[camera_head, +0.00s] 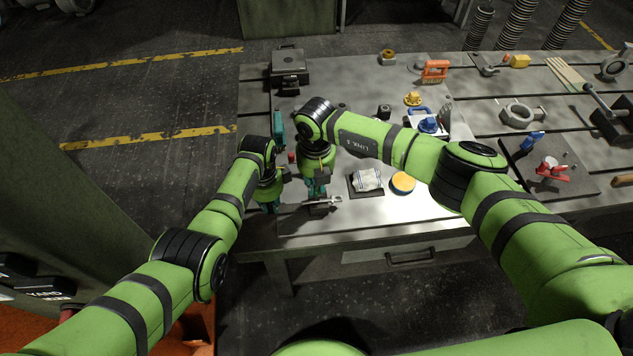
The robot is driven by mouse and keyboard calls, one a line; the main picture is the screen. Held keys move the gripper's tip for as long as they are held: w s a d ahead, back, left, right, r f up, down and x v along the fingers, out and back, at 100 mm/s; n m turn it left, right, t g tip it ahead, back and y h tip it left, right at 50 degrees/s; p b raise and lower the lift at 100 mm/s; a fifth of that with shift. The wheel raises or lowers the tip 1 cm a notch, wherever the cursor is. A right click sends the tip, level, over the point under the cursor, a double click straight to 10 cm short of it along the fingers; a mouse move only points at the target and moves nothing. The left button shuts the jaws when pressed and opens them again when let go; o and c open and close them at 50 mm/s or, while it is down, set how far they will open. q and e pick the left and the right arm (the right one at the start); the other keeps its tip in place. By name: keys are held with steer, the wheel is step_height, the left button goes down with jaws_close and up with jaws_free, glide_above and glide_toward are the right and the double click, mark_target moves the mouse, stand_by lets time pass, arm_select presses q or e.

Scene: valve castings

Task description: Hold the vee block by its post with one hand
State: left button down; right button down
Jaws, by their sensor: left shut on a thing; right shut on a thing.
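A small dark grey block with a pale metal piece across it, which looks like the vee block (322,209), is at the table's front left. My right gripper (316,191) points down right above it and is shut on its upper part; the fingers and arm hide most of the post. My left gripper (270,205) is close by on the left, pointing down at the table's left front edge. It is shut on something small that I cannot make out. I cannot tell whether the block touches the table.
A cloth-like bundle on a dark plate (354,187) and an orange-topped round tin (402,183) lie right of the grippers. A teal object (279,126) and a dark vise-like casting (289,66) stand behind. Several tools crowd the right side; the front centre of the table (372,215) is clear.

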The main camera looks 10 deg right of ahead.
steer(key=shift+w+m, duration=0.15)
steer(key=shift+m, duration=0.45)
steer(key=shift+d, duration=0.1)
steer(key=c, duration=1.1)
jaws_free()
steer(key=shift+c, duration=0.2)
step_height(320, 180, up, 12)
